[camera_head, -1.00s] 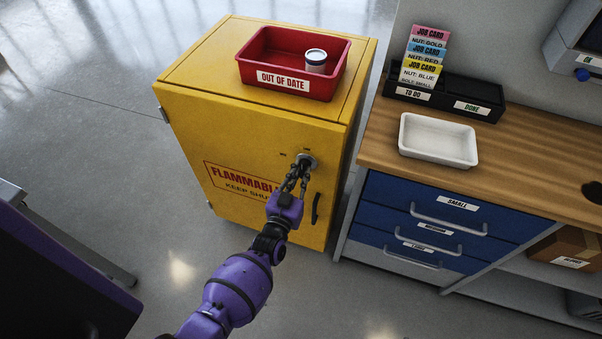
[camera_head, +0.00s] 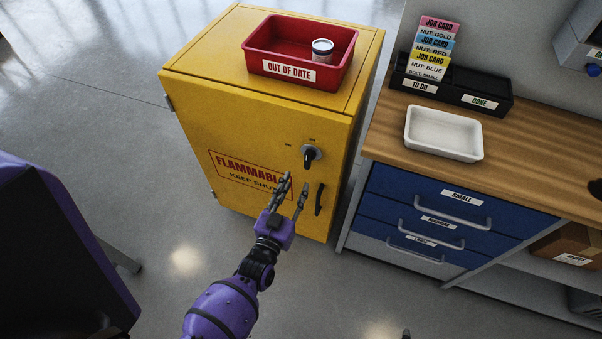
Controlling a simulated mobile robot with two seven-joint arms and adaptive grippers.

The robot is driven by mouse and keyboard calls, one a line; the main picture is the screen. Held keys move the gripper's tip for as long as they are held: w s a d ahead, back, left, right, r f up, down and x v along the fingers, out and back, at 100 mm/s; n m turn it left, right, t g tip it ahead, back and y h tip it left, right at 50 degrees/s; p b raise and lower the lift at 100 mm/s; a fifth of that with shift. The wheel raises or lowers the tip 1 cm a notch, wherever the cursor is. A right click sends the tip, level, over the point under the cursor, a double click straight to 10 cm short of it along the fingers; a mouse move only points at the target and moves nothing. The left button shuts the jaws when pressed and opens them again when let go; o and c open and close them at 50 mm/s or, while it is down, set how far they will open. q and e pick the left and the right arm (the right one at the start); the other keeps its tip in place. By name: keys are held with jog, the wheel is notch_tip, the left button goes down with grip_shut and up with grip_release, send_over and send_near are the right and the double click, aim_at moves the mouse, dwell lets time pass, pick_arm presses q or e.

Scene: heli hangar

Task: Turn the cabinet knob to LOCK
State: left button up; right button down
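The yellow flammables cabinet (camera_head: 240,118) stands at centre with its door closed. Its knob (camera_head: 310,155) is a grey round plate with a black grip, high on the right of the door. The black grip looks near upright. Small labels sit left of and above the knob, too small to read. My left gripper (camera_head: 294,190) is just below the knob, fingers apart, empty and not touching it. The black door handle (camera_head: 319,199) is to the right of the fingers. My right gripper is not clearly in view.
A red OUT OF DATE tray (camera_head: 335,78) with a white-lidded can (camera_head: 322,51) sits on the cabinet. To the right, a wooden workbench (camera_head: 385,140) holds a white tray (camera_head: 444,152) and a job-card rack (camera_head: 450,95), above blue drawers (camera_head: 400,180). Floor is open left of the cabinet.

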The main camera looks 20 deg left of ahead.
pick_arm(q)
jog(key=shift+s, duration=1.5)
